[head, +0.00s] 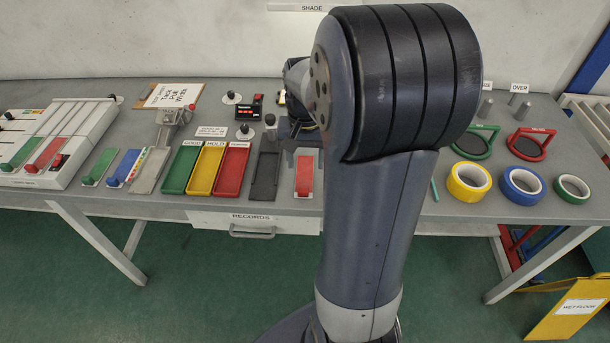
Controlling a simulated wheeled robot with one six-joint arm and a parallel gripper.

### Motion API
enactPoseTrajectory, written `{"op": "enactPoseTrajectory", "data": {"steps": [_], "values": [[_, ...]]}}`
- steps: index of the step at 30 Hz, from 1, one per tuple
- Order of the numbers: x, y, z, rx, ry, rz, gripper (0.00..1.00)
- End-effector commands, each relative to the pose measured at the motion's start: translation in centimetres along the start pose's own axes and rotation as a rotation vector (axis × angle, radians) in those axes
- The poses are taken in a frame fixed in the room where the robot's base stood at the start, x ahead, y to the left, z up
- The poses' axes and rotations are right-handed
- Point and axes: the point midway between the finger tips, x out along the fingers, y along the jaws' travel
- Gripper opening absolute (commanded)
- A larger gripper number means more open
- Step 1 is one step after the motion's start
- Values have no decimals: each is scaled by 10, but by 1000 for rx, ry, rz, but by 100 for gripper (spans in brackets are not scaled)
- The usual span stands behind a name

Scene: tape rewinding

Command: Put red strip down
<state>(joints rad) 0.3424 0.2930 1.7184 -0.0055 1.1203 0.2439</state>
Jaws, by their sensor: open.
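The red strip (304,176) lies on a pale backing on the grey bench, right of a dark grey tray (264,178). My gripper (302,140) is at the far end of the strip, pointing down over the bench. It is open, but its fingertips are small and partly hidden behind my arm. I cannot tell whether they touch the strip.
Green, yellow and red trays (206,171) stand left of the dark tray. Green (99,167) and blue (123,168) strips lie further left beside a white testing rig (55,140). Tape rolls (522,186) are at the right. My arm hides the bench's middle.

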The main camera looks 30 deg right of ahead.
Motion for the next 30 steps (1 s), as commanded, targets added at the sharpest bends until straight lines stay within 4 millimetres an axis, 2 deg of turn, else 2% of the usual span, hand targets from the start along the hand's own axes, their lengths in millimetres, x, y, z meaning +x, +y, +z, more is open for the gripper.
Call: {"op": "enactPoseTrajectory", "data": {"steps": [2, 10, 17, 25, 30], "values": [[4, -2, 2, -2, -13, -3, 51], [46, -2, 3, -1, -15, -2, 51], [61, -3, 2, -1, -14, -2, 51], [96, -5, -2, -1, -15, -1, 51], [106, -6, -2, -1, -12, -2, 51]]}}
